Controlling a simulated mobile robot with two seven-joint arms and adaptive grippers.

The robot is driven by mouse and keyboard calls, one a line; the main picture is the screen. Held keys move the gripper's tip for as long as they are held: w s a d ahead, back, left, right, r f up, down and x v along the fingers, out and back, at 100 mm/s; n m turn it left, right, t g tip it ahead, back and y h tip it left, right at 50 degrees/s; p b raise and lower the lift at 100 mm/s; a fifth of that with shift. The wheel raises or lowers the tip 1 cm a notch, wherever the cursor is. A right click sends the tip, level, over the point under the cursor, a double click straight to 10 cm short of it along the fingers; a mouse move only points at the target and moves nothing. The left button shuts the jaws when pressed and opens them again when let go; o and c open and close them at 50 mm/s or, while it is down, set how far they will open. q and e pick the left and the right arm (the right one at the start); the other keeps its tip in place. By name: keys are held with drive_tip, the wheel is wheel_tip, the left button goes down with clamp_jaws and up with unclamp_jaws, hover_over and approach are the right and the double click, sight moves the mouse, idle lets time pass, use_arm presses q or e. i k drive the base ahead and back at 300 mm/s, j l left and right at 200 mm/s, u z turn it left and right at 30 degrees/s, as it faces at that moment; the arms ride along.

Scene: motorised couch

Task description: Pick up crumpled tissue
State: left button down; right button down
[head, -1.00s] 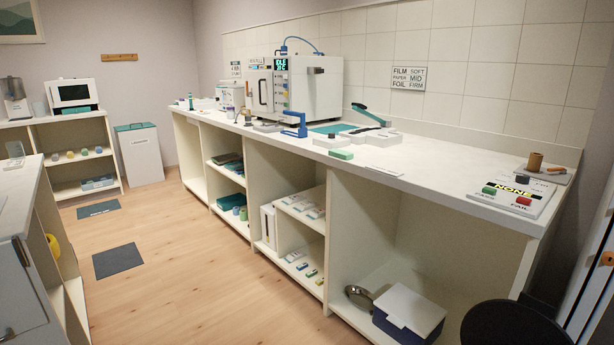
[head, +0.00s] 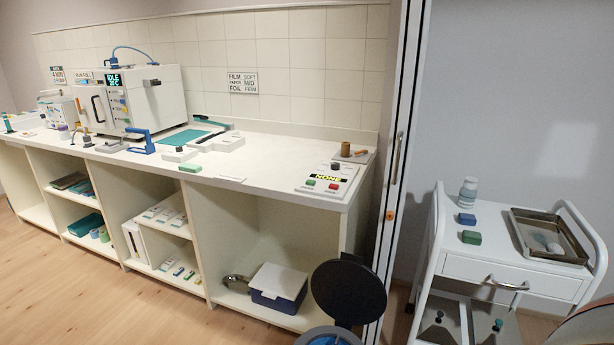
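I cannot make out a crumpled tissue for certain. Small pale grey-white items (head: 549,243) lie in a metal tray (head: 520,222) on the white trolley at the right; they are too small to tell what they are. Neither of my grippers shows in the head view.
A white trolley (head: 480,268) bears a white bottle (head: 468,192), a blue block (head: 466,219) and a green block (head: 471,237). A long white bench (head: 250,178) with devices stands left. A round black lid (head: 347,292) stands before it. Wooden floor (head: 60,285) is clear at left.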

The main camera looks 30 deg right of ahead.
sight(554, 248)
drive_tip(key=z, duration=2.4)
